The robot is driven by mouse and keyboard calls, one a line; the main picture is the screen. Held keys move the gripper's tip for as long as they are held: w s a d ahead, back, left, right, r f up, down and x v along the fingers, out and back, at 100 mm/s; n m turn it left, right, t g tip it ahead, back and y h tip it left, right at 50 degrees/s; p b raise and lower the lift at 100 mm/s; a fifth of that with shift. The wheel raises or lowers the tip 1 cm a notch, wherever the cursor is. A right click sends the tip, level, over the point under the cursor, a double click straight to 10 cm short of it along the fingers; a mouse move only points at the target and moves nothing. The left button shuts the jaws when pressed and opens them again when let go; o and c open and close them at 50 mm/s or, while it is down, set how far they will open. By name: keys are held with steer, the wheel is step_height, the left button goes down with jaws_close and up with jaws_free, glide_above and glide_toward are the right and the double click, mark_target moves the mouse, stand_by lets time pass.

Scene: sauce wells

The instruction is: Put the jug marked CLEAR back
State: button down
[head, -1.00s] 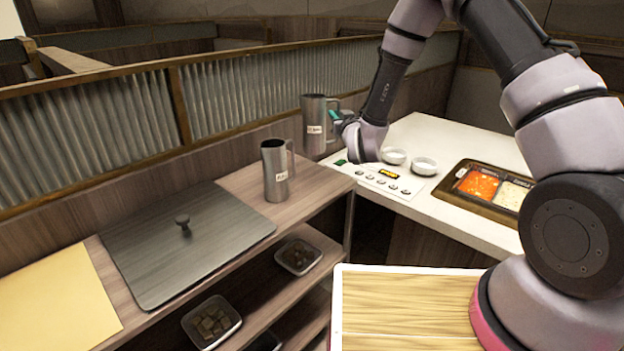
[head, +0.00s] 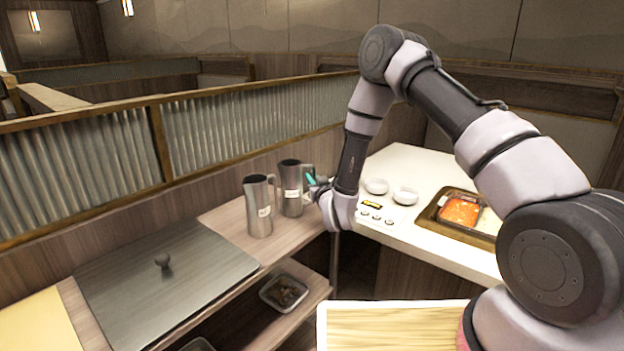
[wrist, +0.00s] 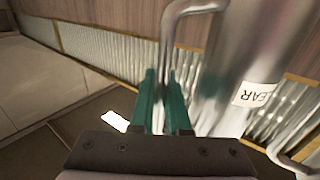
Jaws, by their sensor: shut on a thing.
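The steel jug marked CLEAR (head: 291,180) stands upright over the back end of the wooden shelf counter. Its label reads CLEAR in the wrist view, where the jug (wrist: 228,70) fills the upper right. My gripper (head: 316,182) is at its right side, with the green fingers (wrist: 165,105) shut on its handle. I cannot tell whether its base touches the counter. A second steel jug (head: 258,208) with a white label stands upright just left of it and in front.
A corrugated metal partition (head: 245,120) runs behind the jugs. A dark board with a knob (head: 165,280) lies to the left on the wooden counter. The white counter at right holds two white bowls (head: 405,196), buttons and sauce wells (head: 460,212).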

steer(key=shift+f, duration=0.15)
steer(key=c, duration=0.9)
jaws_free()
